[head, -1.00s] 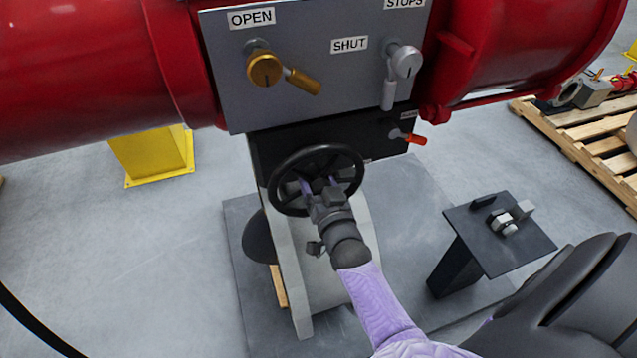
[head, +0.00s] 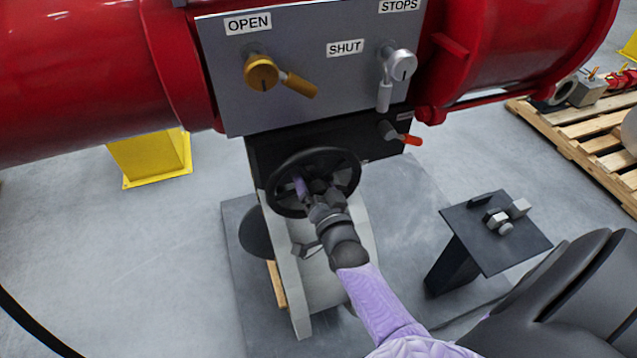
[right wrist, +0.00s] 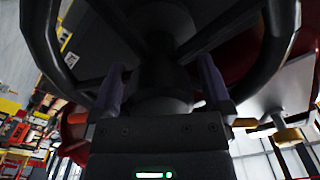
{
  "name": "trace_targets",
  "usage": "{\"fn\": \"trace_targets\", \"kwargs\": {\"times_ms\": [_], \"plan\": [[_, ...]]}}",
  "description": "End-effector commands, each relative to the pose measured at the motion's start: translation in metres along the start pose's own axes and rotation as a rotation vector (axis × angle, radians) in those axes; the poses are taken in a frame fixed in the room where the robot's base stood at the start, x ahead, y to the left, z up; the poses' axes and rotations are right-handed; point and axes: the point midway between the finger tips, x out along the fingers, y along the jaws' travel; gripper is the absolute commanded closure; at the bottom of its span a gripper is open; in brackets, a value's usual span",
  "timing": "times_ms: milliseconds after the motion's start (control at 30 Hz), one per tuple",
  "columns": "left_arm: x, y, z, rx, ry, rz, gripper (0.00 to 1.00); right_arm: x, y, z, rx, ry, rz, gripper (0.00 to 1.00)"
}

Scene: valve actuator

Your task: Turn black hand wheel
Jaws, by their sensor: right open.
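The black hand wheel (head: 287,158) is mounted on the front of the valve actuator, below the grey panel, in the head view. Its rim, spokes and hub also show close up in the right wrist view (right wrist: 278,40). My right gripper (head: 312,186) is at the wheel's middle, in front of the hub. In the right wrist view my right gripper's (right wrist: 160,85) two purple fingers are spread apart, one to each side of the dark hub, among the spokes. I cannot tell whether they touch it. My left gripper is not in view.
The grey panel (head: 320,90) above carries a brass lever (head: 280,78) and a silver lever (head: 392,78). A small orange-handled lever (head: 400,134) is right of the wheel. A black stand (head: 490,240) holds metal parts at right. A wooden pallet (head: 590,135) lies far right.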

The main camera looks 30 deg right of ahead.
Motion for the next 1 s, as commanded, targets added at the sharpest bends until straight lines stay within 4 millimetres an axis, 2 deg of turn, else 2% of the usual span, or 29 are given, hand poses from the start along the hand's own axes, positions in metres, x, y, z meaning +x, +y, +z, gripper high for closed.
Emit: {"fn": "trace_targets", "kwargs": {"times_ms": [67, 400, 500, 633, 1000], "plan": [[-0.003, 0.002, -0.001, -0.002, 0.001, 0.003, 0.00, -0.009, 0.000, 0.000, 0.000, -0.002, 0.001, 0.00], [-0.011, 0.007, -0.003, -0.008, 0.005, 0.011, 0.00, -0.080, 0.000, 0.000, 0.000, -0.003, 0.002, 0.00], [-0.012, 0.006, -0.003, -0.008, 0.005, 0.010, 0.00, -0.093, 0.000, 0.000, 0.001, -0.001, 0.001, 0.00], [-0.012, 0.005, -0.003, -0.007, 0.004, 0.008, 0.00, -0.098, 0.000, 0.000, 0.001, -0.001, 0.001, 0.00], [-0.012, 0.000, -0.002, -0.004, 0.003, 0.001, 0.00, -0.097, 0.000, 0.001, -0.002, -0.005, 0.000, 0.00]]}}
